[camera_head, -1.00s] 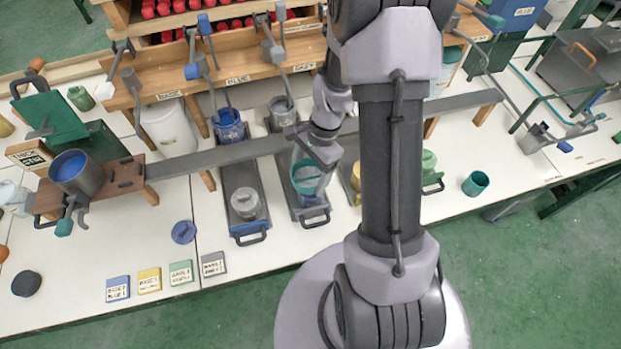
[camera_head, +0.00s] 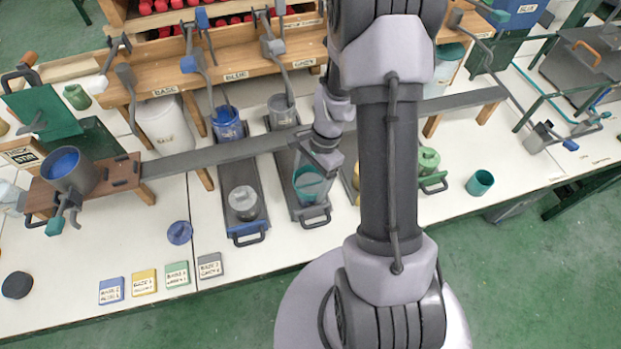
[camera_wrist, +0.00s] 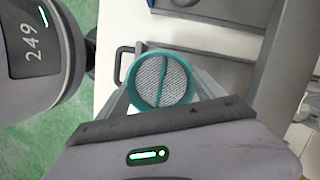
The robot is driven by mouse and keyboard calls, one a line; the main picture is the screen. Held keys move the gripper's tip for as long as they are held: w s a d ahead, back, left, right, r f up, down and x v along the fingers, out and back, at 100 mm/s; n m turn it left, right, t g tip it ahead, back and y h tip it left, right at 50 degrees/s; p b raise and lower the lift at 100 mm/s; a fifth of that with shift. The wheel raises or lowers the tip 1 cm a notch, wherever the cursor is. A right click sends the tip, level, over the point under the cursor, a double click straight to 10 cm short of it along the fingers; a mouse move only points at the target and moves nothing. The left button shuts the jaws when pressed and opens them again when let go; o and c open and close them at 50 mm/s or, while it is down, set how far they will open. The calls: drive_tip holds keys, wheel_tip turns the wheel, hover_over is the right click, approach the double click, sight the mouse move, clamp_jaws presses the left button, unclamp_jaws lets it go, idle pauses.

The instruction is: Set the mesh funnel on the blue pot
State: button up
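The mesh funnel (camera_wrist: 162,82) is a teal ring with pale mesh and a teal bar across it. My gripper (camera_wrist: 162,88) has a finger on either side of its rim and appears shut on it. In the head view my gripper (camera_head: 318,168) and the funnel (camera_head: 311,184) are over the front part of the middle tray. The blue pot (camera_head: 228,128) stands at the back of the tray to the left, in front of the wooden rack, filled with blue. The gap between funnel and tray is hard to judge.
Another grey pot (camera_head: 282,112) is at the middle tray's back. A long grey rail (camera_head: 190,160) crosses above the trays. Dispenser levers (camera_head: 205,50) hang over the back pots.

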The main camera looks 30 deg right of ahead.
sight(319, 179)
drive_tip(key=o, duration=0.4)
drive_tip(key=shift+c, duration=0.2)
drive_tip(key=a+p+v, duration=0.1)
drive_tip(key=p+v, duration=0.5)
drive_tip(key=v, duration=0.7)
drive_tip(key=a+r+n+t+h, duration=0.15)
drive_tip(key=a+r+n, duration=0.45)
drive_tip(key=r, duration=0.7)
drive_tip(key=s+a+r+n+t, duration=0.4)
drive_tip(key=s+a+r+n, duration=0.2)
drive_tip(key=s+a+r, duration=0.3)
drive_tip(key=s+a, duration=0.2)
drive_tip(key=shift+s+r+n+t, duration=0.15)
drive_tip(key=shift+s+n+t, duration=0.15)
drive_tip(key=shift+t, duration=0.05)
